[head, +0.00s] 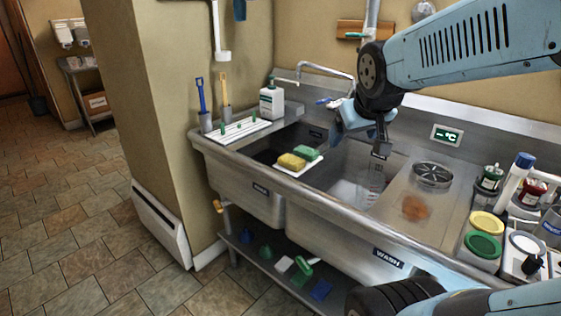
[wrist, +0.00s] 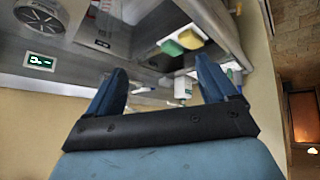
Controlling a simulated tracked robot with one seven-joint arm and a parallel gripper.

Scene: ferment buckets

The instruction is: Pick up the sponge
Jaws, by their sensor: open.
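A yellow sponge (head: 291,161) and a green sponge (head: 307,153) lie side by side on a white tray (head: 299,171) at the sink divider. In the wrist view the yellow sponge (wrist: 190,40) and the green sponge (wrist: 172,47) show beyond my fingers, near the top. My gripper (head: 362,138) is above the right basin, to the right of the sponges and apart from them. In the wrist view my gripper (wrist: 161,78) has its two blue fingers spread, with nothing held between them.
A steel faucet (head: 325,70) stands behind the basins. A white soap bottle (head: 271,100) and a white rack (head: 239,130) are at the left. A round strainer (head: 431,176) and several jars, including a green-lidded one (head: 483,246), stand at the right. The sink's front rim (head: 330,205) is clear.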

